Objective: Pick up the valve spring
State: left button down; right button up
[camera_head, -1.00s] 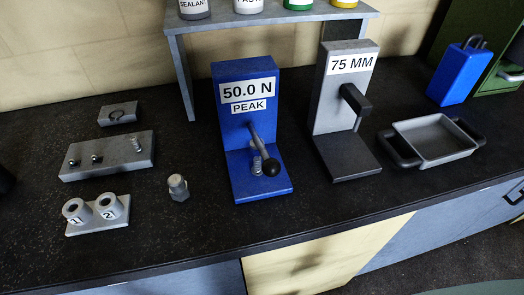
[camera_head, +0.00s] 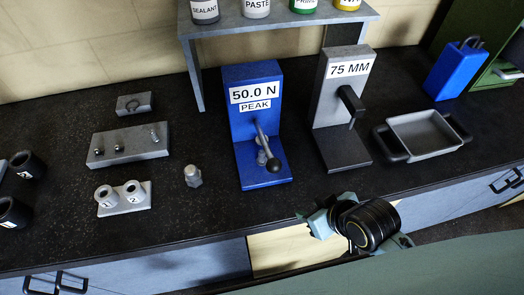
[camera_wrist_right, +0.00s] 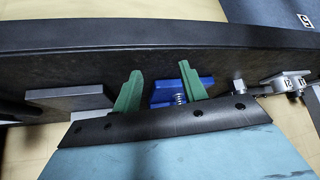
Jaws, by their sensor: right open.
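A small coiled spring, seemingly the valve spring, stands on the base of the blue force tester (camera_head: 252,95) marked 50.0 N PEAK. In the head view the spring (camera_head: 261,158) is partly hidden by the tester's lever. The right wrist view shows the spring (camera_wrist_right: 180,98) against the blue base, between the lines of the two green fingers. My right gripper (camera_head: 318,220) is over the front edge of the bench, to the right of and in front of the tester. Its fingers (camera_wrist_right: 162,84) are apart with nothing held between them. My left gripper is out of view.
A grey 75 MM stand (camera_head: 346,92) and a handled tray (camera_head: 425,152) are right of the tester. A hex bolt (camera_head: 193,175), a block with pegs (camera_head: 128,153) and a two-tube holder (camera_head: 139,208) are left. A shelf (camera_head: 285,20) with bottles stands behind.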

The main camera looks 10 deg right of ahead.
aim_at(264, 155)
jog(key=w+a+r+t+y, duration=0.1)
jog(key=w, duration=0.1)
jog(key=w+a+r+n+t+y, duration=0.1)
jog(key=w+r+t, duration=0.1)
jog(key=w, duration=0.1)
jog(key=w+a+r+n+t+y, duration=0.1)
jog(key=w+r+y, duration=0.1)
jog(key=w, duration=0.1)
jog(key=shift+w+a+t, duration=0.1)
jog(key=shift+a+t, duration=0.05)
jog(key=shift+t, duration=0.25)
jog(key=x, duration=0.7)
jog(key=shift+w+a+r+p, duration=0.1)
jog(key=shift+w+r+p, duration=0.1)
jog(key=shift+w+p, duration=0.15)
jog(key=shift+x, duration=2.95)
grip_shut()
